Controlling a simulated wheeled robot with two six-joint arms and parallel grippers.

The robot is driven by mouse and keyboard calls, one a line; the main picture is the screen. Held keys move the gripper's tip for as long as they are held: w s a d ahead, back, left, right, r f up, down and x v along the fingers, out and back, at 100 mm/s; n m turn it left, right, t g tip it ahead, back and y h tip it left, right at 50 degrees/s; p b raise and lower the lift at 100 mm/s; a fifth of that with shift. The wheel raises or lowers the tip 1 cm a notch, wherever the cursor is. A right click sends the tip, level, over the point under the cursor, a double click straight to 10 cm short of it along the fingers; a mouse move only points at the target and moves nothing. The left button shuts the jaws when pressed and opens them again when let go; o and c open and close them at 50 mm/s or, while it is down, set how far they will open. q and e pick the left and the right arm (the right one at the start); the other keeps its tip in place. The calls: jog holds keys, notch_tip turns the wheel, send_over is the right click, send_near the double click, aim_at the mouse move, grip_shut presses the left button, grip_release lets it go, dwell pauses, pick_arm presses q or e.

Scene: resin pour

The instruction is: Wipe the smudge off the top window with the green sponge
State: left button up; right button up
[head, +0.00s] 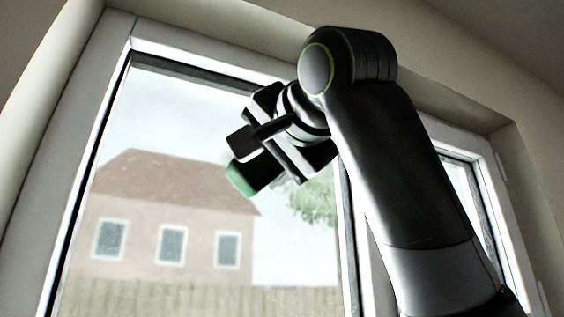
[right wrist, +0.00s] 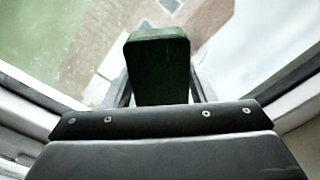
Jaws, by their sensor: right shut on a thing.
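My right gripper (head: 254,157) is raised in front of the upper part of the large window pane (head: 160,110). It is shut on the green sponge (head: 239,179), whose green end sticks out below the fingers. In the right wrist view the sponge (right wrist: 158,62) stands up between the fingers, dark green, with the pane beyond it. I cannot tell whether the sponge touches the glass. No distinct smudge stands out on the pane; part of the glass is hidden behind my gripper and arm. My left gripper is not in view.
The white window frame (head: 88,130) borders the pane at left and top. A second, narrower window section (head: 462,190) is at the right, partly behind my arm. A house, fence and tree show outside through the glass.

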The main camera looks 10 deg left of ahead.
jog(key=shift+s+a, duration=0.8)
jog(key=shift+a, duration=0.35)
jog(key=shift+s+a, duration=0.8)
jog(key=shift+a, duration=0.35)
jog(key=shift+w+d, duration=0.1)
jog(key=shift+d, duration=0.05)
jog(key=shift+s+d+f+b, duration=0.1)
jog(key=shift+s+d+b, duration=0.2)
jog(key=shift+d+b, duration=0.1)
jog(key=shift+b+v, duration=1.15)
jog(key=shift+v, duration=1.4)
jog(key=shift+s+a, duration=0.1)
